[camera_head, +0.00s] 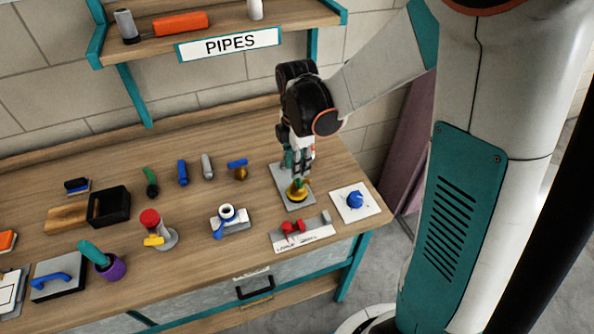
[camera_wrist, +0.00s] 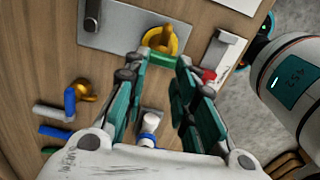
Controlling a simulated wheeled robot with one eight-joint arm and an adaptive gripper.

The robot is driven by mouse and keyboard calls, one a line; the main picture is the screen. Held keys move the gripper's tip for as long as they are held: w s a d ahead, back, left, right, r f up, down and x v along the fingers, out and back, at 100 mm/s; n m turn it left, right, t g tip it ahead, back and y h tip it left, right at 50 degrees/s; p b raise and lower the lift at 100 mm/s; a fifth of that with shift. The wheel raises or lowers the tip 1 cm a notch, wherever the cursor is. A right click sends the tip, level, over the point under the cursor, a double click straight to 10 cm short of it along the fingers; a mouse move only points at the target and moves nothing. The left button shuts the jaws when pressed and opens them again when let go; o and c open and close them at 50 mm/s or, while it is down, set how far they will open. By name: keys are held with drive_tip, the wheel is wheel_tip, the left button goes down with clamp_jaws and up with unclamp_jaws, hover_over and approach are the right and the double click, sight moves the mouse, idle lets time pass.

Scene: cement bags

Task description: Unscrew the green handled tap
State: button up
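The green handled tap (camera_head: 298,194) has a yellow body and a green handle, and stands on a grey plate (camera_head: 284,176) at the right of the bench. In the wrist view its yellow body shows as a ring at the top, with the green handle (camera_wrist: 163,60) just below it. My gripper (camera_head: 299,172) points down right over the tap. In the wrist view the fingers of my gripper (camera_wrist: 165,60) are apart, with the handle between their tips. I cannot tell whether either fingertip touches the handle.
A linear rail block with red knobs (camera_head: 292,227) and a white plate with a blue knob (camera_head: 354,201) stand close by. A brass valve with a blue handle (camera_head: 238,170) is to the left.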

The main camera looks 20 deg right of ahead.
sight(301, 183)
drive_tip(key=m, duration=0.5)
drive_tip(key=shift+p, duration=0.35)
drive_tip(key=m+p, duration=0.1)
drive_tip(key=m, duration=0.4)
drive_tip(key=m+b, duration=0.1)
drive_tip(key=m, duration=0.2)
drive_tip(key=shift+m, duration=0.4)
drive_tip(key=m, duration=0.5)
drive_tip(key=shift+b, duration=0.35)
wheel_tip(301, 183, down, 4)
drive_tip(key=b, duration=0.3)
drive_tip(key=c, duration=0.5)
clamp_jaws()
